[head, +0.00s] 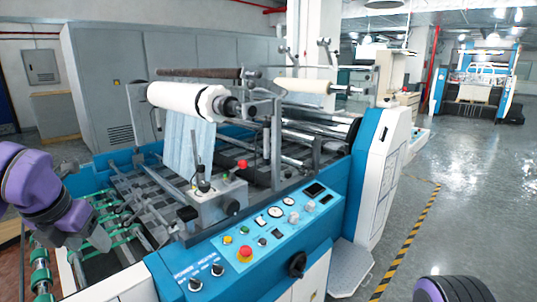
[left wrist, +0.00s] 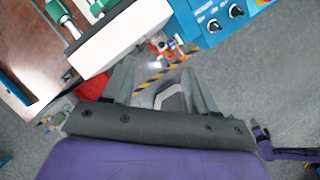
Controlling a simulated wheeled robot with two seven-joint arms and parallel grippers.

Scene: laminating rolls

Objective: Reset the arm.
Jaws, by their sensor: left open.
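My left arm comes in from the left edge of the head view, and its gripper (head: 97,238) hangs by the machine's left end, partly hidden behind the purple arm link. In the left wrist view the two grey fingers of this gripper (left wrist: 160,82) stand apart with nothing held between them. My right gripper is not seen; only a purple part of my right arm shows at the bottom right of the head view.
The blue and white laminating machine (head: 270,235) fills the middle, with a control panel of knobs and buttons. A white film roll (head: 180,98) sits on it. Green-wheeled rollers (head: 40,280) lie close to the left gripper. Open floor (head: 475,190) lies at right.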

